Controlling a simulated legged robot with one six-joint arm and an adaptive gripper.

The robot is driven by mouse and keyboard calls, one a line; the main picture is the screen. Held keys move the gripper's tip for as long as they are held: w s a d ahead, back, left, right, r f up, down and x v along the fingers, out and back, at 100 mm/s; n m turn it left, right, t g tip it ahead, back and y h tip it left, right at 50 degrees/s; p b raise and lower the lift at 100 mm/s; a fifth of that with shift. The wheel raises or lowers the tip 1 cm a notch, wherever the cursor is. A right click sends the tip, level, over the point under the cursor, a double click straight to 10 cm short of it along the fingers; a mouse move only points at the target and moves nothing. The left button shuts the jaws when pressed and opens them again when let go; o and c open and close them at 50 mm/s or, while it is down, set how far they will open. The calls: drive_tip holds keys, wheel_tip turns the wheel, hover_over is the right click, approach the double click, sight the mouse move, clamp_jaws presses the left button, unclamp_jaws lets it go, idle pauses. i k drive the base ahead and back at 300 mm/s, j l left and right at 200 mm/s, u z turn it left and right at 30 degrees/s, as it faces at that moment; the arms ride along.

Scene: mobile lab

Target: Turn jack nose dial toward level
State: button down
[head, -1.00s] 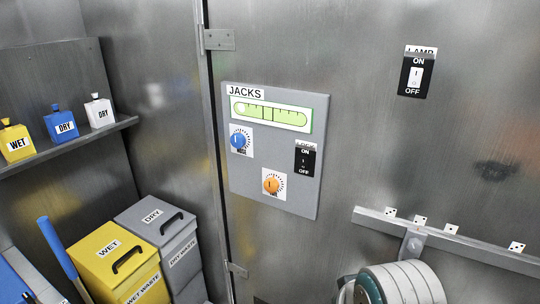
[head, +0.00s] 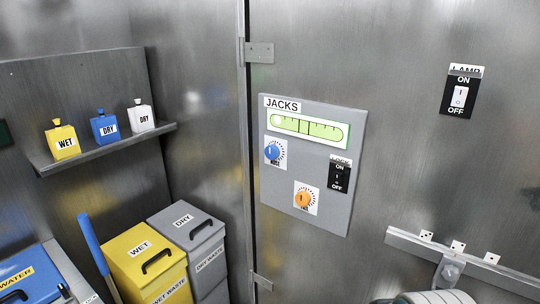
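The grey JACKS panel (head: 309,222) is fixed to the metal wall in the head view. Its green level gauge (head: 306,129) is at the top, and a pale bubble shows at the gauge's left end. The blue dial (head: 272,152), whose small label seems to read NOSE, is at the panel's left below the gauge. The orange dial (head: 303,199) is lower, near the panel's bottom. A black ON/OFF lock switch (head: 339,177) is on the right side. My gripper is not in view.
A LAMP switch (head: 459,95) is on the wall at right. A rail (head: 400,238) with dice on it juts out at lower right. Yellow WET (head: 122,266) and grey DRY (head: 215,236) bins stand at lower left, below a bottle shelf (head: 105,147).

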sight(272, 151)
drive_tip(key=i+j, duration=0.15)
drive_tip(key=i, duration=0.3)
drive_tip(key=i+j+z, duration=0.1)
drive_tip(key=i, duration=0.4)
drive_tip(key=j, duration=0.1)
